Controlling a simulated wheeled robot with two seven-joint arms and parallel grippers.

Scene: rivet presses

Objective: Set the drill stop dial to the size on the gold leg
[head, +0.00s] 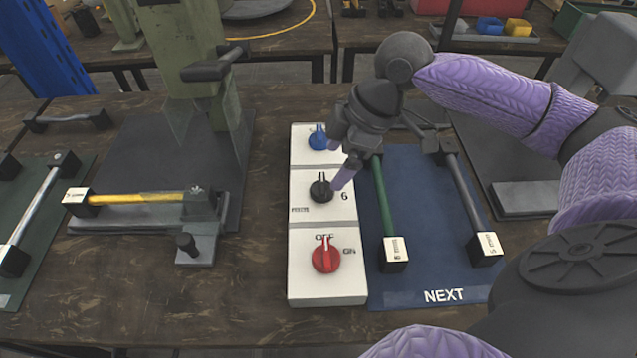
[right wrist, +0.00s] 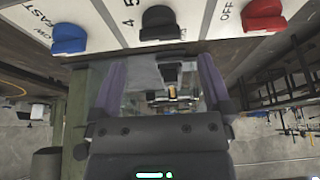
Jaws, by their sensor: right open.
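The gold leg (head: 140,198) lies across the fixture of the green press at left. The size on its white end block (head: 76,198) is too small to read surely. A white control panel (head: 327,278) carries a black dial (head: 321,190) with a 6 at its right; its white mark points roughly up. The right wrist view shows the black dial (right wrist: 158,22) beside a 4 and a 5. My right gripper (head: 340,162) is open and empty at the panel's right side, beside the black dial and apart from it. My left gripper is not in view.
A blue mat (head: 405,292) marked NEXT holds a green leg (head: 384,200) and a dark leg (head: 464,200). A silver leg (head: 35,210) lies at far left. Bare table lies left of the panel.

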